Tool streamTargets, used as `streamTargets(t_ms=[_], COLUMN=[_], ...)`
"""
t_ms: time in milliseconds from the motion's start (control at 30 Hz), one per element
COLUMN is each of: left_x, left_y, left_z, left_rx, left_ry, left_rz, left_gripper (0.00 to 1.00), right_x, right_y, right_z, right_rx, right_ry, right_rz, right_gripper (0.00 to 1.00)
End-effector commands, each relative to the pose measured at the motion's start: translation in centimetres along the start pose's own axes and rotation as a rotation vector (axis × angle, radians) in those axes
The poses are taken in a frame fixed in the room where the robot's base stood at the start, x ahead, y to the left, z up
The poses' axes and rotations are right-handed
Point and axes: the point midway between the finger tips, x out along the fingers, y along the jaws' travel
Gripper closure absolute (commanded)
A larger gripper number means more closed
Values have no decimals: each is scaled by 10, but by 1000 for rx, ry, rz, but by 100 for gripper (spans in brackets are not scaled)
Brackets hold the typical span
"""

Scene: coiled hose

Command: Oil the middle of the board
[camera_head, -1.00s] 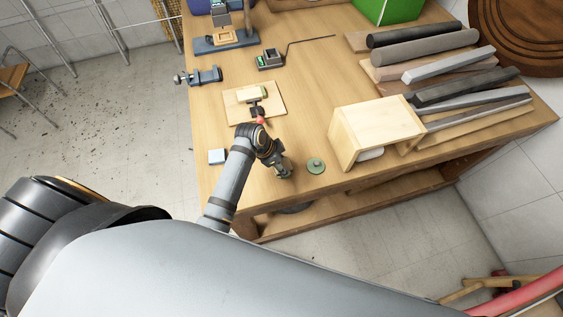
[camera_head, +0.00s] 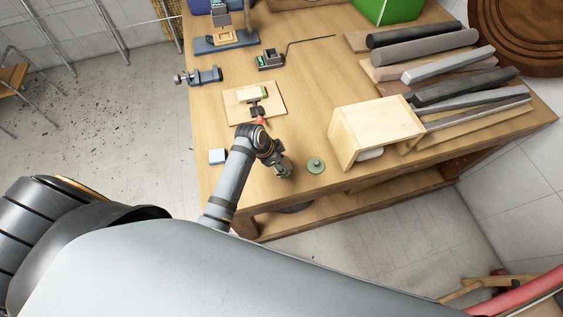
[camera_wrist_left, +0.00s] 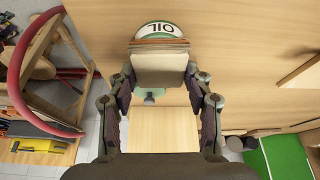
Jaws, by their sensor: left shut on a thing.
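The board (camera_head: 274,105) is a pale square lying flat on the workbench in the head view. In the wrist view the cream pad (camera_wrist_left: 160,68) sits between the fingertips, with brown layered edges and a green part below. A round green and white label reading OIL (camera_wrist_left: 160,30) shows beyond it, partly hidden. My right gripper is out of view.
A wooden box (camera_head: 375,130) and several bars stand right. A blue-grey vise (camera_head: 203,76) is at the left edge. Bare bench lies right of the board.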

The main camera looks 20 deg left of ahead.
Motion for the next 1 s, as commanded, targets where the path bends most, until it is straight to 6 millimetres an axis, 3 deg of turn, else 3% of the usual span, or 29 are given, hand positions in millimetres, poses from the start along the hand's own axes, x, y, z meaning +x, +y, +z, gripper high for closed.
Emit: streamTargets(t_ms=[700,1000], left_x=[-58,-64], left_y=[0,0], left_z=[-24,-26], left_rx=[1,0], left_ry=[0,-1], left_rz=[-1,1], left_gripper=[74,74], right_x=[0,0], right_y=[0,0], right_z=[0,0], right_rx=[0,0], right_ry=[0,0], right_rz=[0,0], right_gripper=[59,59])
